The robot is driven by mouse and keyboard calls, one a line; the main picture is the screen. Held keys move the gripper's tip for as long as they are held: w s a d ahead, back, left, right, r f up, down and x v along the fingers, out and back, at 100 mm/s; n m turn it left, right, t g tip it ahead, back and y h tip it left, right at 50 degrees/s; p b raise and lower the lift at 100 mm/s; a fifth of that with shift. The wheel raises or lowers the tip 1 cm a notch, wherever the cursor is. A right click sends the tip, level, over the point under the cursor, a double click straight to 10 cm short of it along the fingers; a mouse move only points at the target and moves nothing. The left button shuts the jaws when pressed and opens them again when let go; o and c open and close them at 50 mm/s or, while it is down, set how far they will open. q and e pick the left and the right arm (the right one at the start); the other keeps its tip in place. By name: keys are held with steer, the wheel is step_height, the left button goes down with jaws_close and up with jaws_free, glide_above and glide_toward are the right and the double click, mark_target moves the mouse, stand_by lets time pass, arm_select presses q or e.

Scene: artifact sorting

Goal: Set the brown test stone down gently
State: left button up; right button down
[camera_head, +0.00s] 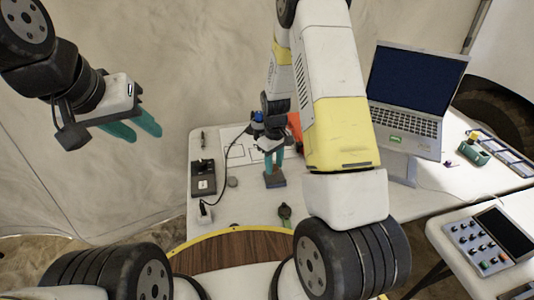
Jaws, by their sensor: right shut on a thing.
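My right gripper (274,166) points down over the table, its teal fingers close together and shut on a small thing. I take that thing to be the brown test stone, but the fingers hide most of it and its colour is not clear. A dark grey block (275,182) shows right at the fingertips; I cannot tell whether the held thing touches it. My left gripper (147,134) is held out at the upper left, away from the table, with its two teal fingers apart and nothing between them.
The white table (245,206) carries a dark boxed device (203,177) with a cable at left, a printed sheet (236,150) and a small dark tool (285,214) near the front. An open laptop (412,95) stands at right. A control panel (487,241) is at lower right.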

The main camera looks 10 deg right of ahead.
mark_target(275, 166)
steer(key=shift+w+d, duration=0.3)
steer(key=shift+w, duration=0.3)
steer(key=shift+s+a+f, duration=0.1)
steer(key=shift+f, duration=1.7)
steer(key=shift+f, duration=0.15)
steer(key=c, duration=0.9)
jaws_free()
steer(key=shift+c, duration=0.2)
